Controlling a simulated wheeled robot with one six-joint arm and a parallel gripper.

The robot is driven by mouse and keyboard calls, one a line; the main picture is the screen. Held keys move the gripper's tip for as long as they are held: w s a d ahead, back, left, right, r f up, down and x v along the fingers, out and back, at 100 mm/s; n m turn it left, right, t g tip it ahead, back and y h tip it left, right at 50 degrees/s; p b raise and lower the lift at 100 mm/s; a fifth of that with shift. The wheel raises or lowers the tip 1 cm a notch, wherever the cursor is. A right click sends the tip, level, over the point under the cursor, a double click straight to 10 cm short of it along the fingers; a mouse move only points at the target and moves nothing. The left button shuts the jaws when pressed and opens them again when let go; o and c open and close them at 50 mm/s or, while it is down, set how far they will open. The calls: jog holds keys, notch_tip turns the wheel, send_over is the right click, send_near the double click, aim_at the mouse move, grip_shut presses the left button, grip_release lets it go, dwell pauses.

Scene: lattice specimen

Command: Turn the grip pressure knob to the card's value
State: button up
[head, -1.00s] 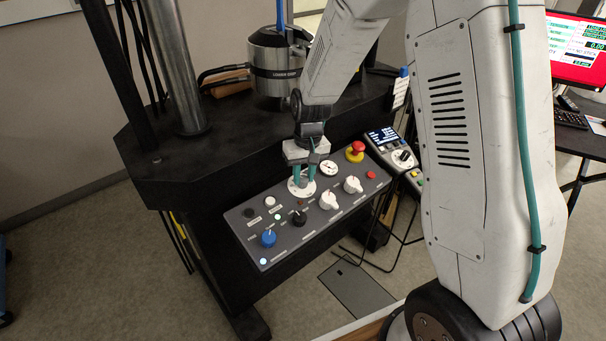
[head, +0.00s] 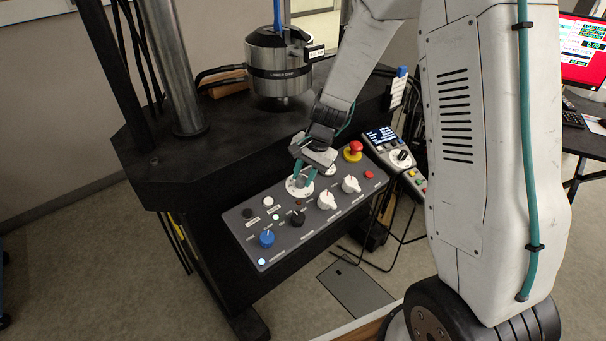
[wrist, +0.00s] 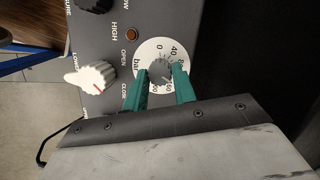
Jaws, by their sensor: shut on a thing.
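The grip pressure knob (wrist: 160,71) is a small grey knob in the middle of a white round dial marked in bar (wrist: 148,52), with printed numbers such as 0 and 40. My gripper (wrist: 160,86) has its teal fingers closed on the knob from both sides. In the head view my gripper (head: 302,181) stands over the white dial (head: 293,190) on the sloped grey control panel (head: 240,222). The knob is hidden there by the fingers. Its exact pointer reading is not clear. A small white card (head: 398,92) with a blue clip hangs at the right; its writing is too small to read.
Close to the dial are a white knob (wrist: 92,77), a black knob (head: 298,218), a blue knob (head: 267,239) and a red mushroom button (head: 353,150). A handset with a screen (head: 381,135) stands to the right.

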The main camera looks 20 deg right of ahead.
jog(key=shift+m+t, duration=0.3)
jog(key=shift+m, duration=0.8)
jog(key=o, duration=1)
jog(key=shift+s, duration=0.1)
jog(key=v, duration=0.7)
jog(key=shift+d+r, duration=0.25)
jog(key=shift+r, duration=0.05)
